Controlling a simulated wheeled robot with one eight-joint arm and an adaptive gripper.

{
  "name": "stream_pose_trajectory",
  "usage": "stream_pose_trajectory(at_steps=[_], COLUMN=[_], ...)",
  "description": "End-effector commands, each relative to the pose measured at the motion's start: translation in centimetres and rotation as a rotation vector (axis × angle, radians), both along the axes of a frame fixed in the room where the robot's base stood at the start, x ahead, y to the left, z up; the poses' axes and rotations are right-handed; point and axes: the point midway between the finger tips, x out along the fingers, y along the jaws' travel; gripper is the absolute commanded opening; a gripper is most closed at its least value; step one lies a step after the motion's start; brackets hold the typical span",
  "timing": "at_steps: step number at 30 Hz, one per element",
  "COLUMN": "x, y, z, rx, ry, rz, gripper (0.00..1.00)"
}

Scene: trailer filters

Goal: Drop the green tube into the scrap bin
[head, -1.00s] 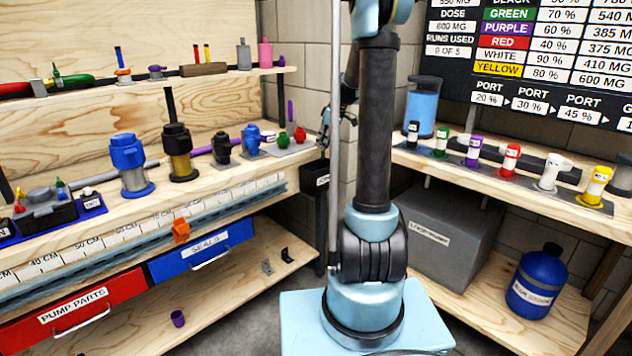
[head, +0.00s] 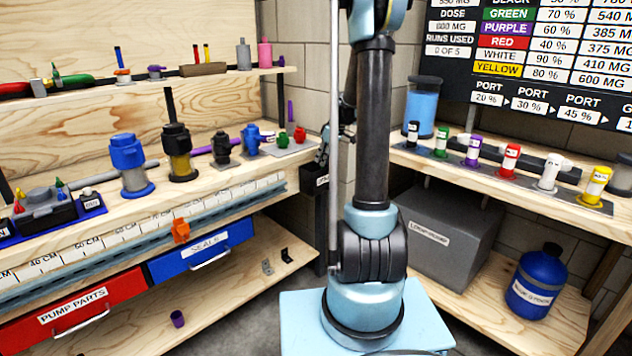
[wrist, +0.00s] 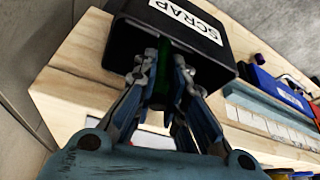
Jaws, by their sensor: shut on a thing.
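The scrap bin (head: 312,205) is a dark, narrow box with a white label, in the gap between the left bench and my arm. In the wrist view the black bin (wrist: 220,68) lies ahead, with its SCRAP label readable. My gripper (head: 322,158) is low at the bin's mouth. In the wrist view its fingers (wrist: 163,78) are shut on the green tube (wrist: 162,66), a thin strip of which shows between them. The fingertips overlap the bin; how deep the tube sits is unclear. The tube is hidden in the head view.
The left bench (head: 220,182) stands close beside the bin, with pumps and small red and green parts (head: 291,138) near its end. A grey box (head: 440,235) sits under the right shelf. A thin vertical pole (head: 333,90) stands beside my arm.

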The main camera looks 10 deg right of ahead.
Motion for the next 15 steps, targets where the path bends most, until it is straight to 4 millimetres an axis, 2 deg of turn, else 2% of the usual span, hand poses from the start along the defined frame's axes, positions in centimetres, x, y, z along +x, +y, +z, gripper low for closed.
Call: stream_pose_trajectory(at_steps=[4, 6, 8, 15], x=[0.01, 0.01, 0.01, 0.01], y=[0.00, 0.00, -0.01, 0.00], z=[0.01, 0.01, 0.02, 0.03], rx=[0.000, 0.000, 0.000, 0.000], ry=[0.000, 0.000, 0.000, 0.000], rz=[0.000, 0.000, 0.000, 0.000], gripper=[0.02, 0.23, 0.35, 0.35])
